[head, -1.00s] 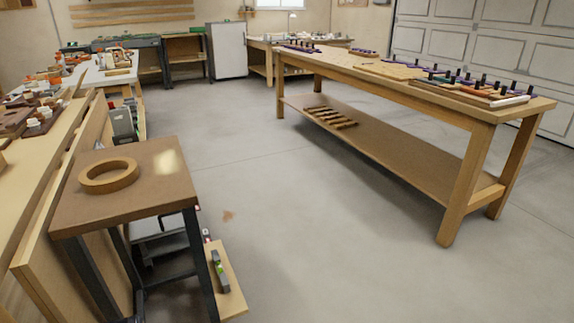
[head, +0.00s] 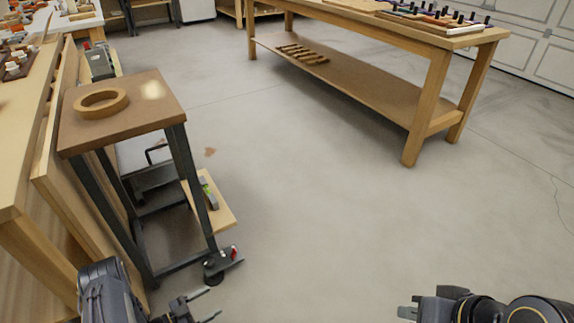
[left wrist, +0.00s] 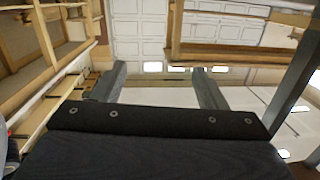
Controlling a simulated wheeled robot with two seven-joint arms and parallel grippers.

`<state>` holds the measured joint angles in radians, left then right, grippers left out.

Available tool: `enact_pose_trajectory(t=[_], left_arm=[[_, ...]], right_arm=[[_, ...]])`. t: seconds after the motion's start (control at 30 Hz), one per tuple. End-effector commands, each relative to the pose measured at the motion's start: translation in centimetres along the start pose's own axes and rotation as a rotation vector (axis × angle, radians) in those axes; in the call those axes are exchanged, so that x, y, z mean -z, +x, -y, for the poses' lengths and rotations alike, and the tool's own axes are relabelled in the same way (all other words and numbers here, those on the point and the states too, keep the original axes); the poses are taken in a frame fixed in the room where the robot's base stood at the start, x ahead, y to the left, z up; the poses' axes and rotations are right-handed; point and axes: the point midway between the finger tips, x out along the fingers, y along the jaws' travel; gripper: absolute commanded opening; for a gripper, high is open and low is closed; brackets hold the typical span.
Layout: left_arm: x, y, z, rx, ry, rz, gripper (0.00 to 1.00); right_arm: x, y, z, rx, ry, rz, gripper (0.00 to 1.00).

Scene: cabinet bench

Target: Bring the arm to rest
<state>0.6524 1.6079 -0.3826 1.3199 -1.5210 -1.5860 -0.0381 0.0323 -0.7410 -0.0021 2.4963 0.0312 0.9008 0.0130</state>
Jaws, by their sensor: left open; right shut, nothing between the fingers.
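My left gripper (head: 202,304) is low at the bottom of the head view, in front of the small stand, with its fingers apart and nothing between them. In the left wrist view its two fingers (left wrist: 158,88) are spread, with open room between them. My right gripper (head: 404,307) is at the bottom right of the head view, held over the bare floor with its fingers together and empty. Both grippers are apart from any furniture, as far as the head view shows.
A small stand with dark legs and a brown top (head: 135,117) is at the left, with a wooden ring (head: 101,103) on it. A long wooden workbench (head: 425,42) stands at the back right. The grey floor (head: 320,200) between them is clear. A bench (head: 30,110) runs along the left edge.

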Motion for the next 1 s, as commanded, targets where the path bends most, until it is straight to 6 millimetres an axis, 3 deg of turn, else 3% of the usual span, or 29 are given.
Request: enact_pose_trajectory(t=[0.27, 0.43, 0.57, 0.7, 0.77, 0.87, 1.0], left_arm=[[3.0, -0.2, 6.7, 0.13, 0.075, 0.138, 0.66], [6.6, -0.8, 12.4, 0.264, 0.118, 0.257, 0.66], [12.0, -2.0, 17.6, 0.423, 0.137, 0.369, 0.66], [20.0, -4.4, 21.8, 0.635, 0.096, 0.487, 0.66], [23.5, -5.5, 22.3, 0.715, 0.056, 0.526, 0.66], [28.8, -7.4, 21.7, 0.829, -0.036, 0.573, 0.66], [34.9, -9.5, 17.7, 0.93, -0.206, 0.615, 0.66]], right_arm=[[0.0, 0.0, 0.0, 0.0, 0.0, -0.001, 0.0], [0.0, 0.0, 0.0, 0.0, 0.0, -0.001, 0.0], [0.0, -0.1, 0.0, 0.0, 0.0, -0.001, 0.0], [0.0, 0.0, 0.0, 0.0, 0.0, -0.001, 0.0], [0.0, 0.0, 0.0, 0.0, 0.0, -0.001, 0.0], [0.0, 0.0, 0.0, 0.0, 0.0, -0.001, 0.0], [0.0, 0.0, 0.0, 0.0, 0.0, -0.001, 0.0]])
